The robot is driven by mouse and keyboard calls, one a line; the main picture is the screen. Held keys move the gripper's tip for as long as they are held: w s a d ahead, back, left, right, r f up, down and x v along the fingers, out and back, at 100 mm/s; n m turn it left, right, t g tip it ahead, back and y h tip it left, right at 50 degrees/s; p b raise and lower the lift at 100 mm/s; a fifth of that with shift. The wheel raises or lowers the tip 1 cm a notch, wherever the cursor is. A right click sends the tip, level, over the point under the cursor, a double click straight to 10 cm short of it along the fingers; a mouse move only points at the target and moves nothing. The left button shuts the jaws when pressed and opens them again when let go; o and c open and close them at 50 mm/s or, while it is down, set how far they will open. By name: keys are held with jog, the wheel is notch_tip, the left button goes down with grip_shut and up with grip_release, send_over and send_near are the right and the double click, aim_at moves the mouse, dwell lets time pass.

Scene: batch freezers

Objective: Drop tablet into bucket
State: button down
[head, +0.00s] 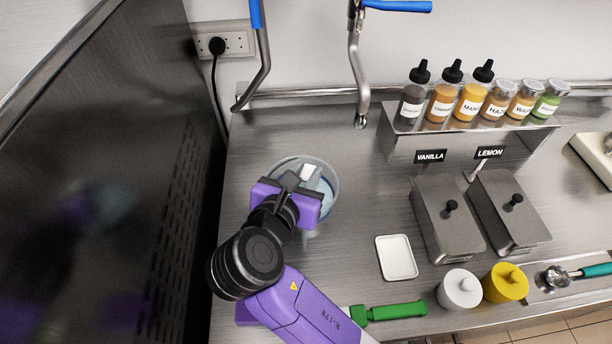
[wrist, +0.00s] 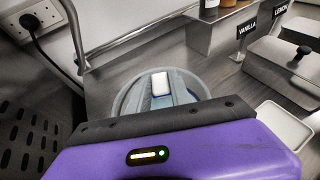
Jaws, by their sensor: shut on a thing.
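The tablet (head: 308,172) is a small white block held at the tips of my gripper (head: 303,178). In the wrist view the tablet (wrist: 160,84) shows between the two grey fingers of my gripper (wrist: 161,90). My gripper is shut on it. The bucket (head: 333,178) is round and pale, with a bluish inside, and stands on the steel counter. Its rim also shows around the fingers in the wrist view (wrist: 122,100). The tablet appears over the bucket's opening. My gripper hides much of the bucket, and the tablet's height above it is hard to tell.
A white tray (head: 397,258) lies to the right, near two steel lidded containers (head: 447,220). Sauce bottles (head: 442,103) stand on a raised shelf. A tap (head: 358,90) hangs above the counter behind. A green-handled tool (head: 392,312) lies at the front. A dark panel (head: 110,170) stands left.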

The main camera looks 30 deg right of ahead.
jog(key=shift+f, duration=0.2)
jog(key=c, duration=1.1)
grip_release()
jog(key=v, duration=0.7)
jog(key=shift+s+a, duration=0.3)
jog(key=shift+r, duration=0.1)
